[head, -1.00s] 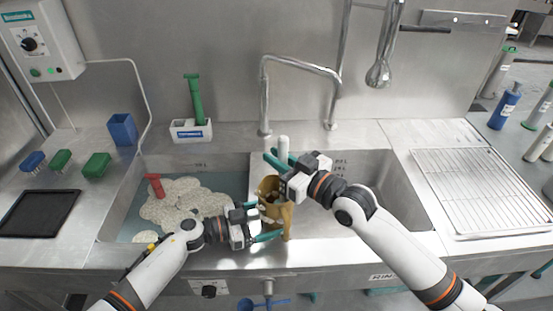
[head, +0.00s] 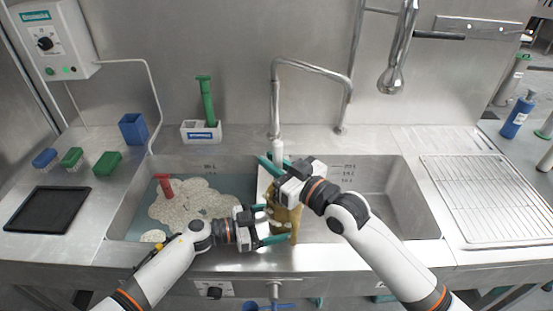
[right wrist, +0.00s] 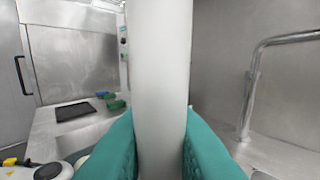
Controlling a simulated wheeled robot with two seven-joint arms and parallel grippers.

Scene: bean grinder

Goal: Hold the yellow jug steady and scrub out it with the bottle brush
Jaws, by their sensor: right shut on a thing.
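The yellow-brown jug (head: 294,222) stands upright at the front of the sink, partly hidden by both grippers. My left gripper (head: 276,224) is at its left side with its fingers spread, one across the jug's front. Whether they press on the jug is unclear. My right gripper (head: 272,166) is above the jug, shut on the white handle of the bottle brush (head: 277,148). In the right wrist view the handle (right wrist: 160,80) stands upright between the teal fingers. The brush's lower end is hidden behind the gripper and jug, so its depth inside cannot be told.
The left basin holds water with foam (head: 195,208) and a red-handled tool (head: 163,184). The faucet (head: 310,70) rises close behind my right gripper. A green-handled brush stands in a white holder (head: 200,132). The right basin (head: 385,195) is clear, with a drying rack (head: 475,195) beyond.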

